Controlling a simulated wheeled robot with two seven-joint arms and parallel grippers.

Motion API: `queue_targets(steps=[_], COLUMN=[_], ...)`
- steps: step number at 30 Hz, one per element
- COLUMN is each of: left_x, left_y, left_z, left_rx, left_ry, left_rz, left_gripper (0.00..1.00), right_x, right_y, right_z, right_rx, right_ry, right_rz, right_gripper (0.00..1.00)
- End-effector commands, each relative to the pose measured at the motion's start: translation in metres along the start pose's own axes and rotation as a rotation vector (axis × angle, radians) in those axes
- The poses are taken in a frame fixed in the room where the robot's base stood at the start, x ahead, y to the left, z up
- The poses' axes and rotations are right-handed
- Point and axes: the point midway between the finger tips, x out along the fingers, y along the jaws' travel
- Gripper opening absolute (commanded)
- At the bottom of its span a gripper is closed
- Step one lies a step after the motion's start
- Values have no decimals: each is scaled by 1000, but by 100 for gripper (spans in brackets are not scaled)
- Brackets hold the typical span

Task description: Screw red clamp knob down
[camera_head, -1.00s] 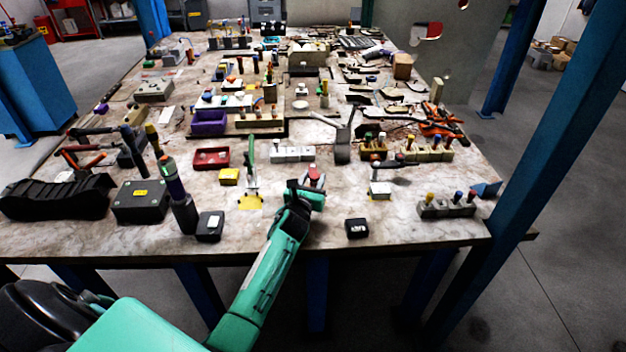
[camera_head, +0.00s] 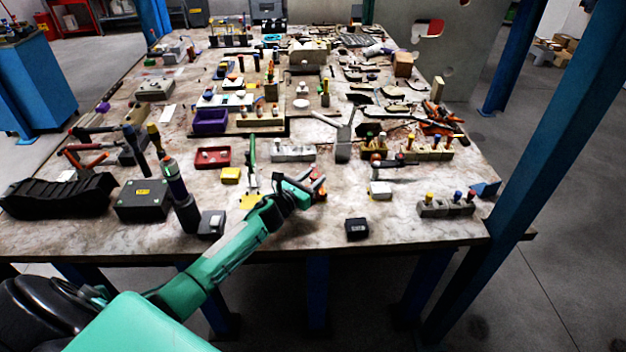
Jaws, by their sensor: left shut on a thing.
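My left gripper (camera_head: 309,189) reaches in from the lower left over the near middle of the table. It is shut on the red clamp knob (camera_head: 317,177), of which only a small red part shows at the fingertips. The gripper hides most of the knob and whatever is under it, so I cannot tell how far down the knob sits. My right gripper is not in view.
A black box (camera_head: 357,229) sits at the table's front edge, right of my gripper. A green-handled toggle clamp (camera_head: 251,160) stands to the left. A grey block with coloured knobs (camera_head: 446,207) is at the right. The tabletop (camera_head: 310,231) in front is clear.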

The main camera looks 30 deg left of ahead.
Motion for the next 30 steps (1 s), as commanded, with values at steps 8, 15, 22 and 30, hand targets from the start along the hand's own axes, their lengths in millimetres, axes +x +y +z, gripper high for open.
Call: queue_targets(steps=[8,15,22,30], left_x=[0,0,-1,-24], left_y=[2,2,2,2], left_z=[2,2,0,-3], left_rx=[0,0,-1,0], left_ry=[-1,-1,1,3], left_rz=[-13,-12,-13,-13], left_gripper=[14,51,51,51], right_x=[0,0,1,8], right_y=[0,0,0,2], right_z=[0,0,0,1], right_rx=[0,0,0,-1], right_ry=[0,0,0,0], right_rz=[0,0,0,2], right_gripper=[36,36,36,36])
